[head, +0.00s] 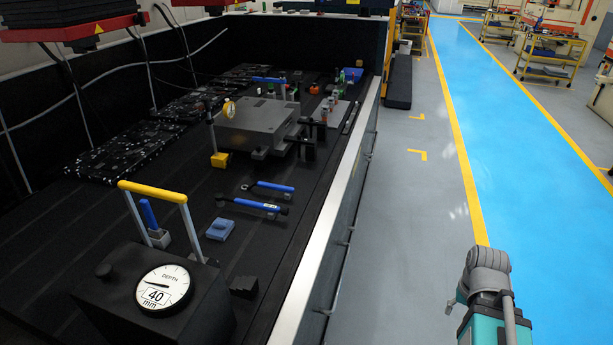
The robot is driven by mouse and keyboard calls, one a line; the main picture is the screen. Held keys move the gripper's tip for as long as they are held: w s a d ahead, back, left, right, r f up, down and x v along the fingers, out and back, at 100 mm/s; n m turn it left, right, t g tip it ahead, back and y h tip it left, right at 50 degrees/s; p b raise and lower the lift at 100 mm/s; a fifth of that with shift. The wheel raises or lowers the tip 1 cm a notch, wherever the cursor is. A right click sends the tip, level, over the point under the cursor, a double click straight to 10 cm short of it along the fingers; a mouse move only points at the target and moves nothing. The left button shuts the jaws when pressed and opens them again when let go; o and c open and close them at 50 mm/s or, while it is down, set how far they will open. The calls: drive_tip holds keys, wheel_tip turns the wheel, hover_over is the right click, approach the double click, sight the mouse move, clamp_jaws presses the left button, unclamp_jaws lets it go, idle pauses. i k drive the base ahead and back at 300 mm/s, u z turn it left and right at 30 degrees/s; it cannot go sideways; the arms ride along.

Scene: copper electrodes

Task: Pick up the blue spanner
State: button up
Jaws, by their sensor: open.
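Two blue-handled tools lie on the dark bench top, past the yellow-handled gauge box. The upper, shorter one (272,187) has a blue bar and a small grey end at its left. The lower, longer one (257,205) has a blue handle with a small pale label and dark ends. Which one is the blue spanner I cannot tell for sure. They lie roughly parallel with a gap between them. My gripper is not in view; a grey and teal arm part shows at the lower right, over the floor, well apart from both tools.
The gauge box (100,300) with its yellow handle stands at the front. A blue block (219,229) and a black stepped block (244,286) lie nearby. A grey metal block (255,120) stands behind the tools. A pale bench rim (333,220) borders the open floor at right.

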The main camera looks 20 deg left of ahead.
sight(284, 189)
drive_tip(key=z, duration=0.25)
drive_tip(key=i, duration=1.5)
drive_tip(key=u, duration=0.85)
drive_tip(key=i, duration=0.55)
drive_tip(key=u, duration=0.45)
drive_tip(key=k, duration=0.95)
drive_tip(key=u, duration=0.2)
drive_tip(key=i, duration=0.2)
drive_tip(key=z, duration=0.1)
